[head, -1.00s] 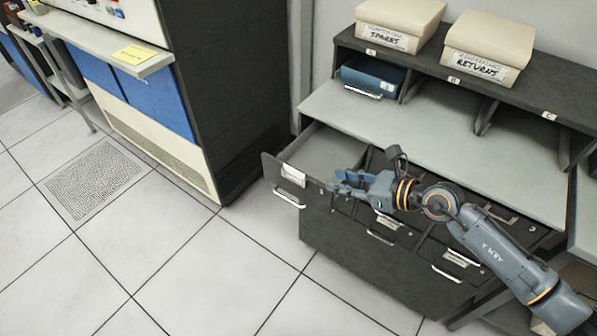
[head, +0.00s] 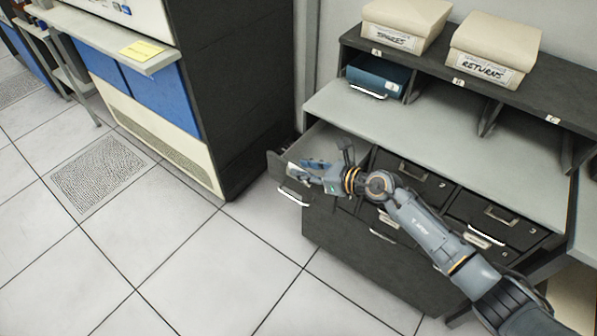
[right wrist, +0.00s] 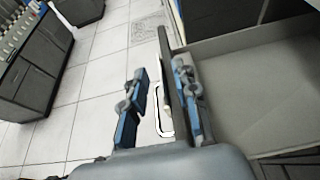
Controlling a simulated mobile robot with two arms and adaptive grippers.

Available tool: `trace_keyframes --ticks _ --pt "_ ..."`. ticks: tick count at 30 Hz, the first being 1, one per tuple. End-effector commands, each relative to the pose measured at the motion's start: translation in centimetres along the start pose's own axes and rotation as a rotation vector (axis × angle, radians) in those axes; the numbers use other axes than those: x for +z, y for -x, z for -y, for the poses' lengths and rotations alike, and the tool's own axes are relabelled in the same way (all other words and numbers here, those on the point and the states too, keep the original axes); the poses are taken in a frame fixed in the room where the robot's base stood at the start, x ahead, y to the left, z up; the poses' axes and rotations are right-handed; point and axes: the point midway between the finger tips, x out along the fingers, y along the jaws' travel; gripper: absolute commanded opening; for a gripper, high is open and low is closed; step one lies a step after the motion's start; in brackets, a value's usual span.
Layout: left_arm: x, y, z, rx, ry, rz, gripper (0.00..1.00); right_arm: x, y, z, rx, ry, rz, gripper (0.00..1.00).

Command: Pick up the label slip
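A white label slip (head: 291,168) is on the front of the open, empty-looking drawer (head: 272,163), above its white handle (head: 293,197). My right gripper's fingers cover most of the slip in the head view. My right gripper (head: 302,168) is open at the drawer's front panel. In the right wrist view, the panel's edge (right wrist: 164,50) lies between the two blue fingers (right wrist: 159,72), closer to the right one. The slip cannot be made out there. A yellow slip (head: 142,50) lies on the machine's ledge at the upper left. My left gripper is not in view.
The dark drawer cabinet (head: 370,270) has a grey worktop (head: 430,140) with cubbies behind it. A blue bin (head: 378,76) sits in one cubby. Boxes marked SPARES (head: 402,22) and RETURNS (head: 490,50) stand on top. The tiled floor (head: 200,270) left of the cabinet is clear.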

Motion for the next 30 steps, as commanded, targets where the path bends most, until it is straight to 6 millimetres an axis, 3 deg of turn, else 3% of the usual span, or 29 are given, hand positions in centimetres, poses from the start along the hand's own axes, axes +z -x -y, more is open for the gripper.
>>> trace_keyframes --ticks 5,10,23,30 --pt "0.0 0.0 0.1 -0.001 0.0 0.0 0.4 0.0 0.0 0.0 0.0 0.0 0.0 0.29" --pt "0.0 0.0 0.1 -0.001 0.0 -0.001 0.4 0.0 0.0 0.0 0.0 0.0 0.0 0.0" --pt "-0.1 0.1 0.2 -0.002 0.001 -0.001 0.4 0.4 0.2 0.1 -0.001 0.001 0.001 0.0" --pt "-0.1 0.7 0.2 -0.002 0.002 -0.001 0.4 4.2 1.8 0.1 0.0 0.005 0.004 0.0"
